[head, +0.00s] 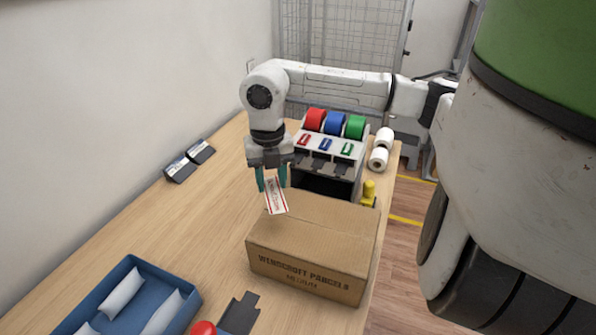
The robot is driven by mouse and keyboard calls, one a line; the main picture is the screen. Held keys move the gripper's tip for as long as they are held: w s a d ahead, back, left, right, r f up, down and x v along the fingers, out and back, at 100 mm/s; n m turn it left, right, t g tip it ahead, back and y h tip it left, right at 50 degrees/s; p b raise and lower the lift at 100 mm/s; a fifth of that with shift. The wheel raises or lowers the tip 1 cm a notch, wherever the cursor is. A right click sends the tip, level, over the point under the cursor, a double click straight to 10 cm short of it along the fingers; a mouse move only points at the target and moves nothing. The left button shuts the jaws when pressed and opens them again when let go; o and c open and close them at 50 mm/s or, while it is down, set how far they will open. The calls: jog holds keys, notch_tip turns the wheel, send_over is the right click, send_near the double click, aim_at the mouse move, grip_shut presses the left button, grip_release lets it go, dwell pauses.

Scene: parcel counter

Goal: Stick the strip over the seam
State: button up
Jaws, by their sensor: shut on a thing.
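A closed brown cardboard box (306,268) stands on the wooden counter, with a seam running across its top. My gripper (270,180) points down just beyond the box's far left top edge. Its teal fingers are shut on a white strip (275,197) with red edges and dark print. The strip hangs down from the fingers at a slight tilt. Its lower end overlaps the box's top left corner in this view; I cannot tell whether it touches the box.
A tape dispenser (328,148) with red, blue and green rolls stands behind the box. White rolls (379,158) and a yellow object (369,190) are on the right. A blue tray (130,263) is at front left; dark boxes (178,169) lie by the wall. The counter's left middle is clear.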

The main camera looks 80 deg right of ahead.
jog(key=s+d+r+m, duration=0.1)
jog(key=s+r+m, duration=0.1)
jog(key=s+m, duration=0.3)
jog(key=m+b, duration=0.2)
jog(key=b, duration=0.2)
send_over(296, 211)
jog(key=shift+s+f, duration=0.1)
jog(key=shift+f, duration=3.55)
jog(key=shift+f+b, duration=0.95)
jog(key=shift+b, duration=0.1)
jog(key=o, duration=0.8)
jog(key=shift+c, duration=0.2)
jog(key=shift+r, duration=0.1)
jog(key=shift+r+p, duration=1.25)
jog(key=shift+r, duration=1.45)
